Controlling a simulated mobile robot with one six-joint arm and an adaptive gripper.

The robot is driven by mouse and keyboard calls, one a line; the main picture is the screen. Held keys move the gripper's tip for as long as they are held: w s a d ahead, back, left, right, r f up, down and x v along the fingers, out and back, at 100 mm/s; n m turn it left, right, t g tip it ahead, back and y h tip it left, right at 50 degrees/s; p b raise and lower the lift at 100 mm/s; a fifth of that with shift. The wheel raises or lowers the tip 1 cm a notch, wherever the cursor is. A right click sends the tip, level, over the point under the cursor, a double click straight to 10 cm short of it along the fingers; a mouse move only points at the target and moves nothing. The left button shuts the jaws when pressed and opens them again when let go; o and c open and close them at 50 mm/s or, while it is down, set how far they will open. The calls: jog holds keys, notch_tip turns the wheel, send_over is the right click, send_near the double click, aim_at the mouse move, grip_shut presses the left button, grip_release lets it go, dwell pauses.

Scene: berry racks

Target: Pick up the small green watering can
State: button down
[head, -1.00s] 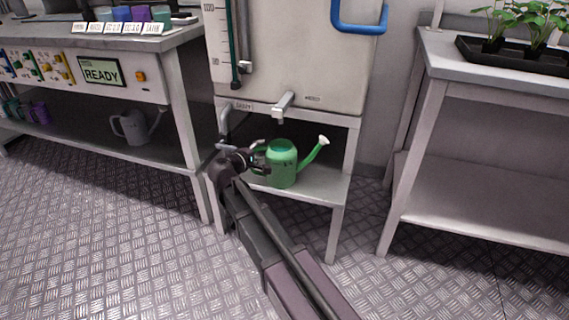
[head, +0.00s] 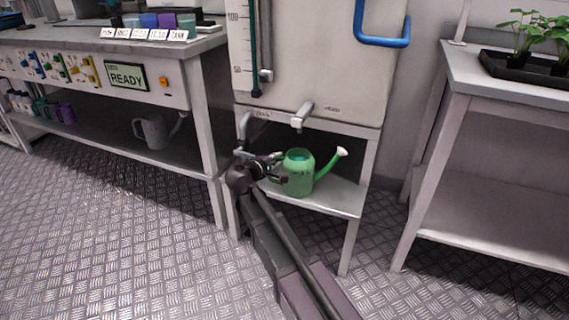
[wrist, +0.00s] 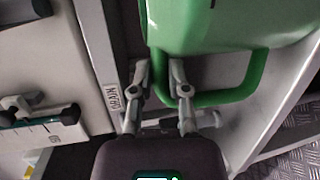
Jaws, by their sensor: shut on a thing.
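The small green watering can (head: 299,176) stands upright at the low shelf under the tank, its pale spout end pointing right. I cannot tell whether its base touches the shelf. My gripper (head: 278,172) reaches it from the left, at the handle side. In the wrist view the green can (wrist: 225,28) fills the top, with its looped handle (wrist: 225,97) below. My gripper (wrist: 161,72) is shut on the handle, one finger on each side of its left part.
The tank's tap (head: 302,114) hangs just above the can, and the stand's legs (head: 351,240) flank it. A grey watering can (head: 154,132) sits on the left bench's lower shelf. A bench (head: 500,92) with a plant tray stands right. The patterned floor in front is clear.

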jog(key=shift+r, duration=0.2)
jog(key=s+d+r+p, duration=0.2)
jog(key=s, duration=0.5)
jog(key=s+d+r+p, duration=0.2)
jog(key=s+p, duration=0.1)
jog(key=s, duration=0.5)
jog(key=shift+s+d+r, duration=0.15)
jog(key=shift+d+r, duration=0.15)
jog(key=shift+r, duration=0.2)
dwell(0.6)
